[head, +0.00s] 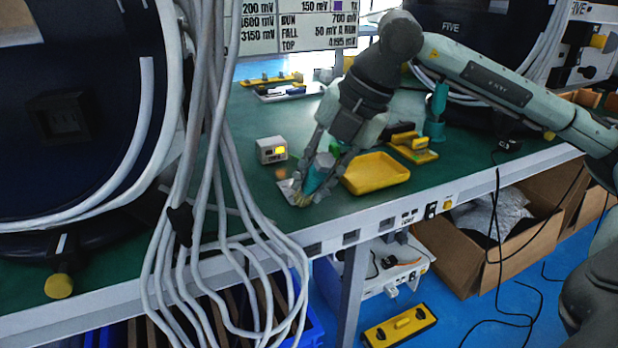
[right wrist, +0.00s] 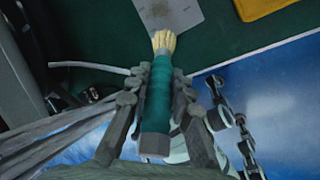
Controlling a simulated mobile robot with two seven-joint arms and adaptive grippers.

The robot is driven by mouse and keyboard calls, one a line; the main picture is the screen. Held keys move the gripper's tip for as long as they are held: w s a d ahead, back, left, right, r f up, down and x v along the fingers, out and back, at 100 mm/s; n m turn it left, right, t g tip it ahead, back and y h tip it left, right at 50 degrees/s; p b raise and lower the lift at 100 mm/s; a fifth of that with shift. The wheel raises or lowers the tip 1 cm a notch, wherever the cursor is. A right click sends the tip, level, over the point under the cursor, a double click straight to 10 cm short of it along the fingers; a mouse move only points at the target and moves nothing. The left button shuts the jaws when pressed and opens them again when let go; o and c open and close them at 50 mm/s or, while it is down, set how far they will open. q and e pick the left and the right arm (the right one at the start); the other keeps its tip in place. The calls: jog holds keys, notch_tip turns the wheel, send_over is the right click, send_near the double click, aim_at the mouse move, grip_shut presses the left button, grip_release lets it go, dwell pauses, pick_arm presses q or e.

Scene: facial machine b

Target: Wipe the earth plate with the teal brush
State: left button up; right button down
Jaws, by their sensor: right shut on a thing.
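The teal brush (head: 317,174) is held in my right gripper (head: 314,180), over the green bench top, with its pale bristles pointing down. The right wrist view shows the teal handle (right wrist: 156,105) between the two fingers, which are shut on it. The earth plate (head: 287,187) is a small silver-grey sheet lying on the bench at the bristles. In the right wrist view the plate (right wrist: 172,10) lies just beyond the bristle tips and has a brownish smudge. I cannot tell for sure whether the bristles touch it. My left gripper is not in view.
A yellow tray (head: 376,173) sits right of the brush, near the bench's front edge. Hanging grey cables (head: 215,150) block the left side. A teal stand (head: 437,110) is behind the tray.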

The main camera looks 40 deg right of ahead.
jog(key=shift+f, duration=0.15)
dwell(0.4)
jog(key=shift+w+d+r+p, duration=0.1)
jog(key=shift+w+r+p, duration=0.2)
jog(key=shift+w, duration=0.3)
jog(key=shift+w+d+f+p, duration=0.15)
jog(key=shift+w+p, duration=0.15)
jog(key=shift+w, duration=0.25)
jog(key=shift+w+d+p, duration=0.1)
jog(key=shift+w+p, duration=0.15)
jog(key=shift+w, duration=0.3)
jog(key=shift+w+f, duration=0.15)
jog(key=shift+w, duration=0.05)
jog(key=shift+w+d+p, duration=0.1)
jog(key=shift+w+p, duration=0.3)
jog(key=shift+w, duration=0.15)
jog(key=shift+w+d+p, duration=0.25)
jog(key=shift+w+p, duration=0.25)
jog(key=shift+w, duration=0.85)
